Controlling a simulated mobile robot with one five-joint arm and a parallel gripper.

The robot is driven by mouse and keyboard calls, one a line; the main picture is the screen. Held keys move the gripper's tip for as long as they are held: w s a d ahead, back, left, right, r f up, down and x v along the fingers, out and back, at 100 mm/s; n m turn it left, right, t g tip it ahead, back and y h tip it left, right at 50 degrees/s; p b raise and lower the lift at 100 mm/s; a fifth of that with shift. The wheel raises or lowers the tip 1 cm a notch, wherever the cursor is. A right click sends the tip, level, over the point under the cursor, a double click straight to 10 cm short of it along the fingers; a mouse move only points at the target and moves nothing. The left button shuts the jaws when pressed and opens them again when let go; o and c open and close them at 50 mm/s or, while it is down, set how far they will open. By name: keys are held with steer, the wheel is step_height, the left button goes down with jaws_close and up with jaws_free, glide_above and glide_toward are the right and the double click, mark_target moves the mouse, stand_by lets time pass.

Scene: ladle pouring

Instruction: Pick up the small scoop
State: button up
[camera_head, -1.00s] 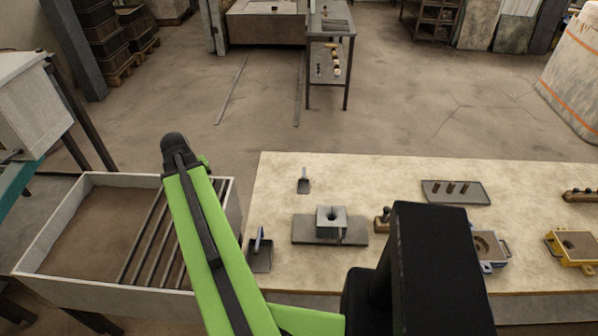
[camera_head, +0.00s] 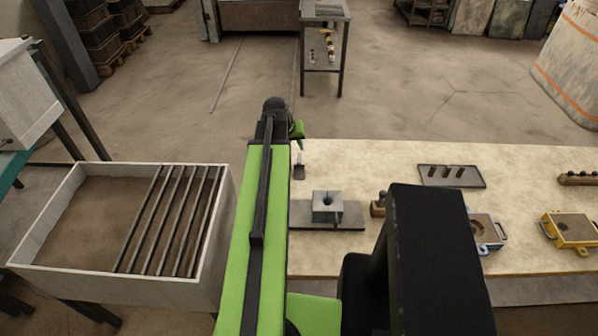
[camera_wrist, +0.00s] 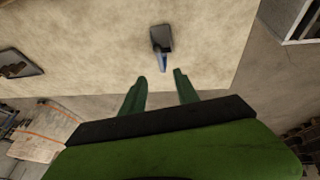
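The small scoop (camera_head: 299,170) lies near the far left edge of the tabletop, close by the end of my arm in the head view. In the wrist view the scoop (camera_wrist: 161,38) shows a dark square pan, with its slim blue-grey handle pointing toward my gripper (camera_wrist: 159,77). My gripper's two green fingers are apart with nothing between them. The handle end lies just beyond the fingertips, roughly midway between them. In the head view the fingers are mostly hidden by the arm.
A grey block on a plate (camera_head: 301,222) sits nearer me than the scoop. A dark tray with pegs (camera_head: 479,181) and yellow mould (camera_head: 569,232) lie to the right. The barred box (camera_head: 72,170) stands left of the table. The tabletop (camera_head: 385,165) around the scoop is clear.

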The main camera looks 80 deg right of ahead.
mark_target(299, 157)
steer(key=b+x, duration=0.4)
steer(key=x, duration=0.2)
steer(key=shift+d+f, duration=0.1)
steer(key=shift+f, duration=0.2)
steer(key=shift+r, duration=0.1)
steer(key=b+x, duration=0.5)
steer(key=shift+w+f, duration=0.15)
steer(key=shift+f, duration=0.1)
steer(key=shift+r, duration=0.2)
steer(key=shift+c, duration=0.4)
jaws_close()
